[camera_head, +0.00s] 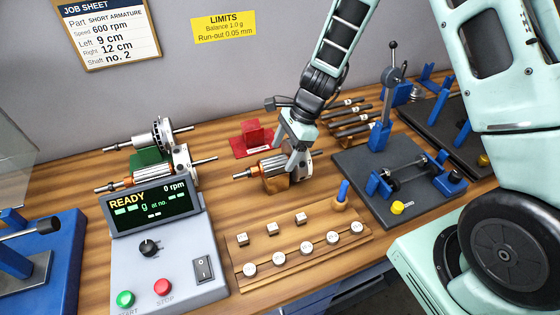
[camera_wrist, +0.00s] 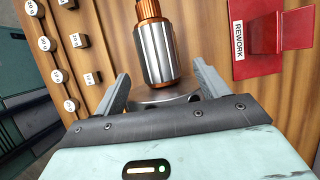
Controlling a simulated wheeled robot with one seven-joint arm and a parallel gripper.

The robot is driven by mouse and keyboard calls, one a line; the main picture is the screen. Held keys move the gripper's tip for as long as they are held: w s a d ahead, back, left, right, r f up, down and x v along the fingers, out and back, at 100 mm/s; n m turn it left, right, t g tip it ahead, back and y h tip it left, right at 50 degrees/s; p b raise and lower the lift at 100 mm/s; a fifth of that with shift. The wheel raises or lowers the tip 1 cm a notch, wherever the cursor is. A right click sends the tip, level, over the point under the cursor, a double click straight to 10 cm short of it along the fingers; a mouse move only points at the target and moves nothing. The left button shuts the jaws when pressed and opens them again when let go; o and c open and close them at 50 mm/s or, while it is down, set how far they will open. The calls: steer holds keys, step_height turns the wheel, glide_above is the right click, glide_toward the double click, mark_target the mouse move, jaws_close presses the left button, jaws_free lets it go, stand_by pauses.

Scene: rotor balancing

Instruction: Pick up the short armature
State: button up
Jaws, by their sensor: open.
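An armature (camera_head: 272,167) with a copper winding and a steel core lies on a wooden block on the bench, its shaft end pointing left. I cannot tell for sure from its looks that it is the short one. In the wrist view the armature (camera_wrist: 158,52) runs lengthwise, copper end away from me. My gripper (camera_head: 297,163) is over its right part. In the wrist view my gripper (camera_wrist: 161,80) is open, with one finger on each side of the armature's near end and gaps visible. The near shaft end is partly hidden.
A red REWORK stand (camera_head: 253,142) is close behind. The balancing console (camera_head: 160,250) and more rotors (camera_head: 158,138) are to the left. A weight rack (camera_head: 305,252) lies in front. A dark fixture plate (camera_head: 395,170) with a lever and shafts (camera_head: 350,118) are to the right.

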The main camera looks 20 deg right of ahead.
mark_target(282, 156)
steer(key=shift+x, duration=1.25)
steer(key=c, duration=1.4)
steer(key=shift+o, duration=0.2)
steer(key=shift+r+b, duration=0.35)
steer(key=shift+r, duration=4.75)
